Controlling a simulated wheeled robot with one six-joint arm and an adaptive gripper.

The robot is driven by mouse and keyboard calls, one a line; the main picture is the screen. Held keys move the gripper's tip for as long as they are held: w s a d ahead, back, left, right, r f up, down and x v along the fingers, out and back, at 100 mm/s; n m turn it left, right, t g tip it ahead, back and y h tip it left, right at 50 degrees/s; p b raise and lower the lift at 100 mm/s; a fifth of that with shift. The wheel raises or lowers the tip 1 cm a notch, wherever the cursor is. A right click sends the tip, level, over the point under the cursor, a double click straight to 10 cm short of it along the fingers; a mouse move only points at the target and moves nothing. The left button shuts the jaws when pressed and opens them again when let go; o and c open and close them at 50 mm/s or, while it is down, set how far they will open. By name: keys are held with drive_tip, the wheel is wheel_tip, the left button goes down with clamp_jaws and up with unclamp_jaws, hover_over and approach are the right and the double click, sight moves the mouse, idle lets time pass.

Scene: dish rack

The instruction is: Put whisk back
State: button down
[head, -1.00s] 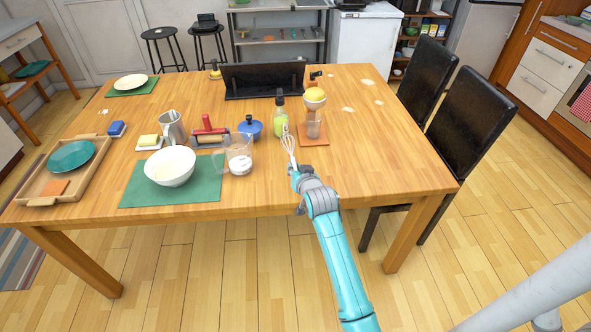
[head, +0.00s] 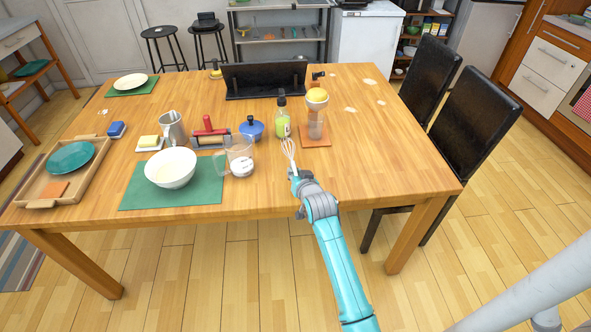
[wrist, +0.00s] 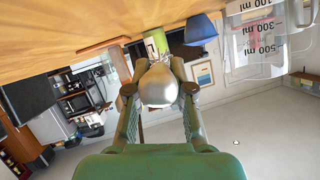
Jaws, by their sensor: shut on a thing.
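The whisk (head: 289,152) is a pale wire whisk. It stands tilted up from my gripper (head: 296,176), wires pointing away over the table's front part. My gripper is shut on its handle end. In the wrist view a rounded grey metal part (wrist: 159,86), seemingly the whisk's, sits between the two fingers of my gripper (wrist: 158,92) and hides most of the wires. A grey metal pitcher (head: 173,130) stands on the table to the left, with something upright showing at its mouth.
A measuring cup (head: 240,157), white bowl (head: 171,168), blue-lidded pot (head: 252,128), green bottle (head: 283,118) and juicer (head: 316,112) stand near the whisk. A black rack (head: 263,80) is at the back. The table's (head: 390,150) right side is mostly clear.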

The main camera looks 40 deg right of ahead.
drive_tip(key=shift+f, duration=1.9)
drive_tip(key=c, duration=1.3)
unclamp_jaws()
drive_tip(key=shift+c, duration=0.2)
drive_tip(key=o, duration=0.6)
drive_tip(key=shift+c, duration=0.2)
drive_tip(key=v, duration=1.2)
